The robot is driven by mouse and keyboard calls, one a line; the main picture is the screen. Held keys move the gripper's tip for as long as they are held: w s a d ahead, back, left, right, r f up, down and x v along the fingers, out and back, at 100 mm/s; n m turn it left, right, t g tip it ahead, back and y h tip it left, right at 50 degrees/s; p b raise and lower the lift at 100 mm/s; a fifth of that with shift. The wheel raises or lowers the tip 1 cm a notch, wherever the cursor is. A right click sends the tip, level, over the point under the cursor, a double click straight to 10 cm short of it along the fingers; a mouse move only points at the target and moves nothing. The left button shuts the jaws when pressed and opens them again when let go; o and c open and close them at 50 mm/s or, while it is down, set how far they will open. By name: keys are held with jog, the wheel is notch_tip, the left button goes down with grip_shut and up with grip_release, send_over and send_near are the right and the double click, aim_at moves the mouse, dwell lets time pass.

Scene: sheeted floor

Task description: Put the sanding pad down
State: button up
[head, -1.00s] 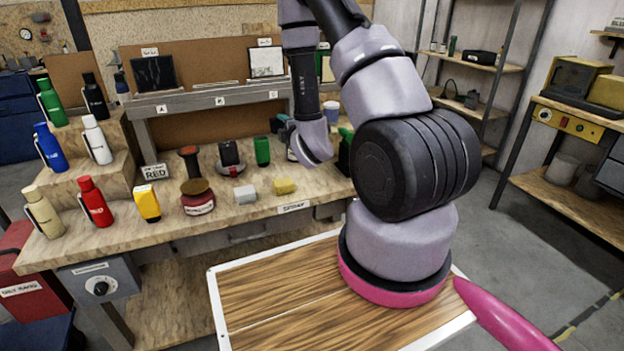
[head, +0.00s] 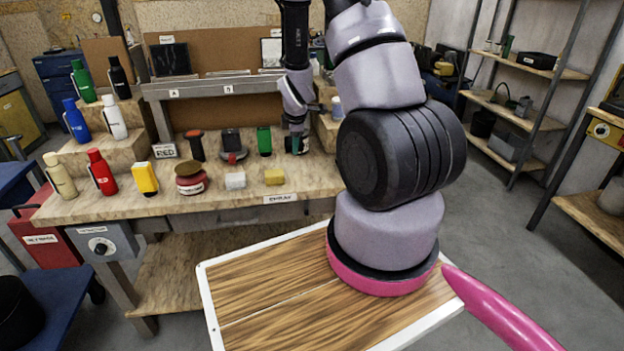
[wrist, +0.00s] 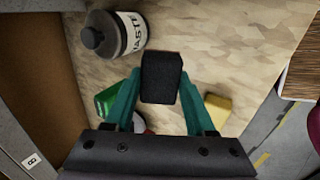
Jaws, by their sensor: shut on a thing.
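The sanding pad, a black block (wrist: 161,78), sits between the two teal fingers of my gripper (wrist: 158,92) in the wrist view. The fingers are shut on its sides. In the head view my gripper (head: 297,132) is over the back right part of the workbench (head: 235,205), and the pad cannot be made out there. Bench top shows beneath the pad in the wrist view; whether the pad touches it I cannot tell.
A green object (wrist: 113,99) and a yellow block (wrist: 217,108) flank the fingers. Bare bench shows right of the pad. Several bottles stand at the bench's left.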

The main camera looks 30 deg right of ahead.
aim_at(312, 178)
jog(key=s+d+r+g+y, duration=0.1)
jog(key=s+d+r+g, duration=0.1)
jog(key=s+g, duration=0.3)
jog(key=s+r, duration=0.1)
jog(key=s, duration=0.2)
jog(key=shift+d+y, duration=0.2)
jog(key=shift+y, duration=0.1)
notch_tip(312, 178, down, 10)
jog(key=shift+r, duration=0.15)
jog(key=o, duration=1.2)
